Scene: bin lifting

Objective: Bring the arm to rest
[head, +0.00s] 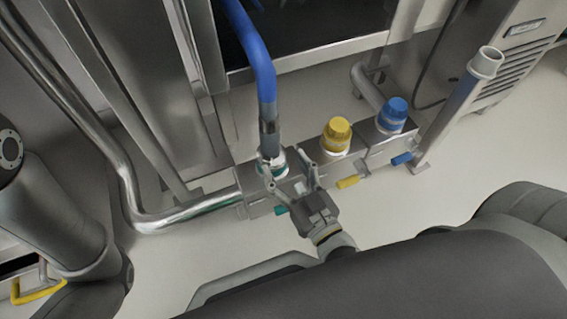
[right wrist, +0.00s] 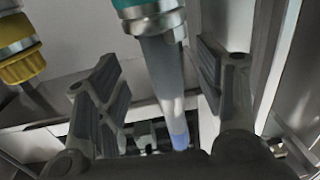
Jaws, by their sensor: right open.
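My right gripper (head: 291,178) is open in front of the lower end of a blue and grey hose (head: 262,60), at the metal manifold. In the right wrist view the open fingers (right wrist: 155,80) stand on either side of the hose (right wrist: 163,75), with clear gaps to it and nothing gripped. The hose's teal and metal coupling (right wrist: 152,15) shows at the top of that view. In the head view the gripper partly hides the connection below the hose. My left gripper is not in view.
A yellow cap (head: 338,131) and a blue cap (head: 392,112) stand on the manifold to the right of the hose. A metal post (head: 458,105) rises further right. A bent steel pipe (head: 190,213) runs left. Pale floor (head: 400,205) is clear nearby.

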